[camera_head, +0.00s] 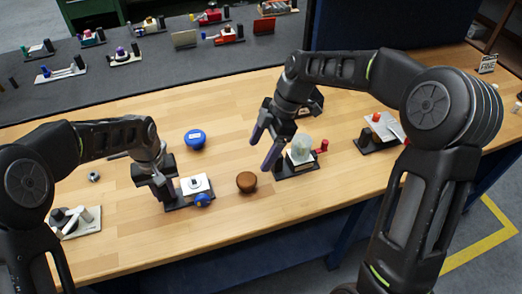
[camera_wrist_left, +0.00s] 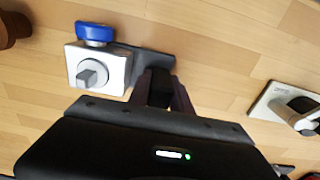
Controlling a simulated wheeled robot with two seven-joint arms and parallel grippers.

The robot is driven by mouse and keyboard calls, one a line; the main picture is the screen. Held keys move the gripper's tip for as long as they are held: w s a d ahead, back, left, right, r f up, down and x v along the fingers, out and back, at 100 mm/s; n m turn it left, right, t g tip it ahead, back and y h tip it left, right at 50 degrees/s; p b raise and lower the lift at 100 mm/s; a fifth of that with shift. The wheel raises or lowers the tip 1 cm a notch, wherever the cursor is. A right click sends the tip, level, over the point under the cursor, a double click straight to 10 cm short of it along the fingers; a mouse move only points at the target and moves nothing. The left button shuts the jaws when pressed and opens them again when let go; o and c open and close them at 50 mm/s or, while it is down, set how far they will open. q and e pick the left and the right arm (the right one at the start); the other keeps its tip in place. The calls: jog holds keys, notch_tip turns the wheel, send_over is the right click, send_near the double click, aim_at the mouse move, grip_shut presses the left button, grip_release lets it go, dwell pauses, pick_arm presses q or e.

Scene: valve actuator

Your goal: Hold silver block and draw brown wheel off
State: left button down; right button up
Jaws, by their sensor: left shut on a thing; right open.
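The silver block (camera_head: 194,185) sits on a dark base plate with a round silver stem on top and a small blue knob (camera_head: 203,200) on its side; it also shows in the left wrist view (camera_wrist_left: 112,72). My left gripper (camera_head: 168,196) is shut on the dark upright at the left end of this base; its fingers (camera_wrist_left: 160,95) hide much of the grip. The brown wheel (camera_head: 246,182) lies loose on the table, right of the block and apart from it. My right gripper (camera_head: 264,150) is open and empty, above and beyond the brown wheel.
A blue wheel (camera_head: 195,139) lies behind the block. A clear-domed unit with a red handle (camera_head: 301,152) stands close right of my right gripper. Another unit (camera_head: 378,130) is further right, and one (camera_head: 77,220) at the left. Bare wood surrounds the brown wheel.

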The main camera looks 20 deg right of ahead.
pick_arm(q)
jog(key=shift+s+a+f, duration=0.1)
jog(key=shift+a+f, duration=0.05)
jog(key=shift+f, duration=0.1)
jog(key=c, duration=1.6)
grip_release()
jog(key=o, duration=0.3)
jog(key=shift+o, duration=1.1)
jog(key=shift+r, duration=0.15)
jog(key=shift+w+r, duration=0.1)
jog(key=shift+w, duration=0.1)
notch_tip(320, 180, up, 12)
jog(key=shift+f, duration=0.1)
jog(key=shift+s, duration=0.1)
